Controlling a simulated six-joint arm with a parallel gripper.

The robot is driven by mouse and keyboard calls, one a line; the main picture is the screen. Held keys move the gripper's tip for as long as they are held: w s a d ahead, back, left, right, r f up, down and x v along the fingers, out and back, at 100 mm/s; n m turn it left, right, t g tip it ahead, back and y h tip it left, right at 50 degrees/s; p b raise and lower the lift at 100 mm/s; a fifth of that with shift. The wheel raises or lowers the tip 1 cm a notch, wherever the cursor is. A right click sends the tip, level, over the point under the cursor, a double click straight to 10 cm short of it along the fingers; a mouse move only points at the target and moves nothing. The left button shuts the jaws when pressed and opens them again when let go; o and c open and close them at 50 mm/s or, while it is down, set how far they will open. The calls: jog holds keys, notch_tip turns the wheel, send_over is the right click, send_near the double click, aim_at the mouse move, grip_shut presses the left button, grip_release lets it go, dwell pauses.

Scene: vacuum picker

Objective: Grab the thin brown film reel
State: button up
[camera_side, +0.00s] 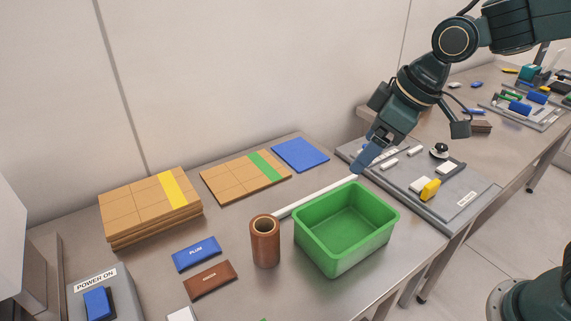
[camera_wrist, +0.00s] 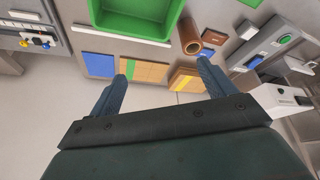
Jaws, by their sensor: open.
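The brown reel is a narrow upright hollow tube (camera_side: 265,243) on the grey table, just left of the green bin. It also shows in the wrist view (camera_wrist: 190,36), at the top right of centre. My gripper (camera_side: 364,161) is in the air above the back right of the bin, well apart from the tube. In the wrist view its two blue-grey fingers (camera_wrist: 162,72) are spread wide with nothing between them. The tube appears beyond the right fingertip and is not between the fingers.
The green bin (camera_side: 384,207) stands close to the tube's right. A white rod (camera_side: 318,195) lies behind. Blue (camera_side: 196,254) and brown (camera_side: 210,280) labelled blocks lie left of the tube. Stacked boards (camera_side: 140,215) and a blue pad (camera_side: 301,154) sit farther back.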

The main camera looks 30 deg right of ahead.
aim_at(268, 219)
jog(key=w+a+f+n+g+y, duration=0.1)
jog(key=w+a+f+n, duration=0.2)
jog(key=w+a+f, duration=0.5)
jog(key=a+f, duration=0.2)
jog(key=a, duration=0.2)
jog(key=shift+a+f+n, duration=0.15)
jog(key=shift+f+n, duration=0.05)
jog(key=shift+n, duration=0.2)
jog(key=shift+x, duration=4.25)
jog(key=shift+s+f, duration=0.15)
jog(key=shift+s, duration=0.05)
jog(key=shift+g, duration=0.3)
jog(key=shift+x, duration=2.5)
jog(key=c, duration=1.2)
